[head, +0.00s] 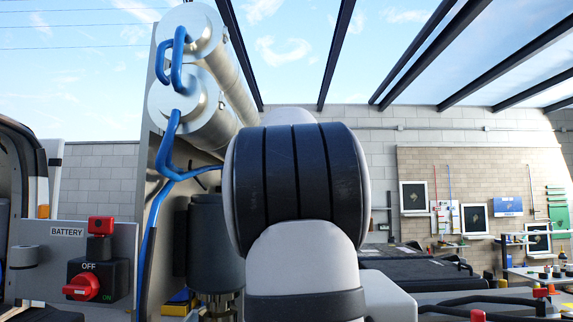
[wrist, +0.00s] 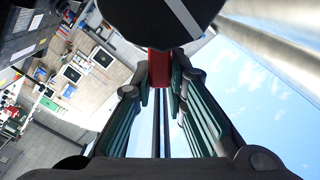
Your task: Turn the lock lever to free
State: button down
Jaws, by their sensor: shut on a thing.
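In the wrist view my gripper (wrist: 160,88) is shut on a short red piece (wrist: 159,66), which looks like the lock lever. It sits between the two fingertips, at the edge of a dark round body (wrist: 150,18) with a white stripe. The top of that body is cut off by the frame. In the head view my own arm hides the gripper and the lever. I cannot read any lock or free marking.
Two silvery membrane tubes (head: 188,103) with blue hoses (head: 165,155) are at the upper left of the head view. A battery switch panel (head: 40,240) with a red knob stands at the lower left. A dark cylinder (head: 213,240) stands beside my arm. Benches are behind at right.

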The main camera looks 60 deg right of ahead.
dwell(0.3)
jog(key=c, duration=1.6)
grip_release()
jog(key=shift+o, duration=0.2)
jog(key=shift+a, duration=0.15)
jog(key=v, duration=1.1)
jog(key=shift+s+a, duration=0.25)
jog(key=shift+s, duration=0.1)
